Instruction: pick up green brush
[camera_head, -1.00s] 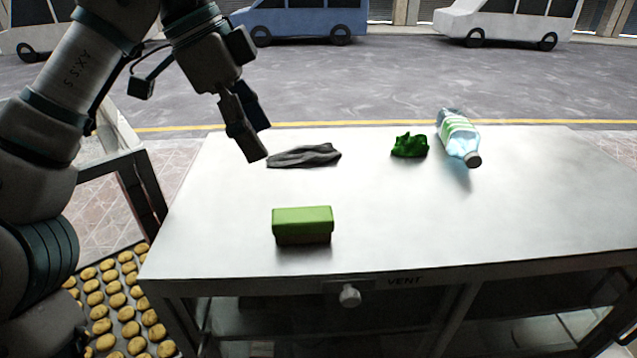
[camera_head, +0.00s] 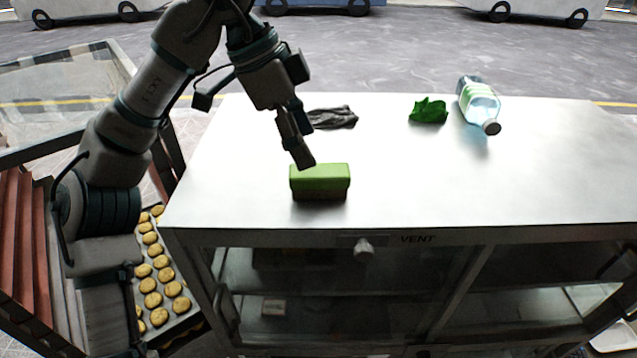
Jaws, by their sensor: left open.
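The green brush (camera_head: 322,181) is a block with a green top and a dark brown lower part. It lies on the white top of the oven (camera_head: 420,190), near the front edge and left of the middle. My left gripper (camera_head: 304,160) is open and empty. In the picture its fingertips are just above the brush's top left part and overlap its back edge; I cannot tell whether they touch. The fingers are seen nearly edge-on. My right gripper is not in view.
A grey cloth (camera_head: 332,117) lies behind the brush. A crumpled green thing (camera_head: 428,110) and a clear bottle (camera_head: 479,106) on its side lie at the back right. A tray of round buns (camera_head: 152,270) is at lower left. The oven top's right half is mostly clear.

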